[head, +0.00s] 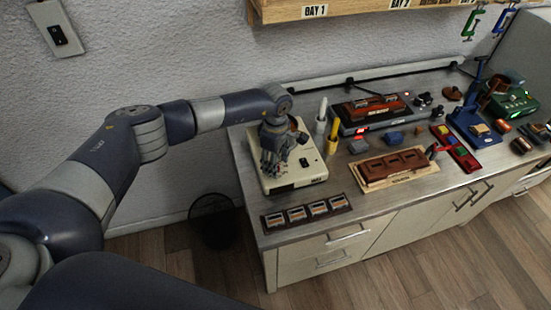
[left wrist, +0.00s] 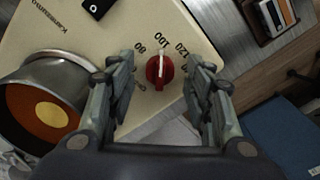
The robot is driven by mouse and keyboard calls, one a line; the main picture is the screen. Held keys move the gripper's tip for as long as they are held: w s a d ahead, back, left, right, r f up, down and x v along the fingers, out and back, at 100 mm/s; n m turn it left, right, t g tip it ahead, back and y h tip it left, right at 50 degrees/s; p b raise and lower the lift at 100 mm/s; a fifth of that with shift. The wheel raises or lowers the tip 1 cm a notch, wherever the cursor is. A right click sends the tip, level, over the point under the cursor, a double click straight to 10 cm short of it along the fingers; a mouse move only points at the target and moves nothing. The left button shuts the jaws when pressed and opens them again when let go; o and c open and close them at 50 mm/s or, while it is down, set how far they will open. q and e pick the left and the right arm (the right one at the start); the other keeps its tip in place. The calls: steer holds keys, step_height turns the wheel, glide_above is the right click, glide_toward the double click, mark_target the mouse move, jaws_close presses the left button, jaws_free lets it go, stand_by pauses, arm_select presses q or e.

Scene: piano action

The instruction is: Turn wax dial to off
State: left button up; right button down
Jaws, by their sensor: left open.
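The wax dial is a red knob with a white pointer line (left wrist: 159,70) on a cream wax heater (left wrist: 60,28), with printed marks 80, 100 and 120 around it. The pointer points up toward the 100 mark. In the left wrist view my left gripper (left wrist: 162,88) is open, with a finger on each side of the dial; I cannot tell whether either touches it. In the head view the left gripper (head: 274,165) is over the heater (head: 307,170) and hides the dial. A metal pot with orange wax (left wrist: 45,100) sits on the heater. My right gripper is not in view.
A black switch marked O (left wrist: 95,8) is on the heater. A row of framed pieces (head: 307,211) lies at the bench front, near the heater. Upright holders (head: 333,136) and a wooden tray (head: 372,183) stand to its right. A shelf (head: 290,12) hangs above.

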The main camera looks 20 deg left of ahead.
arm_select(q)
steer(key=c, duration=1.1)
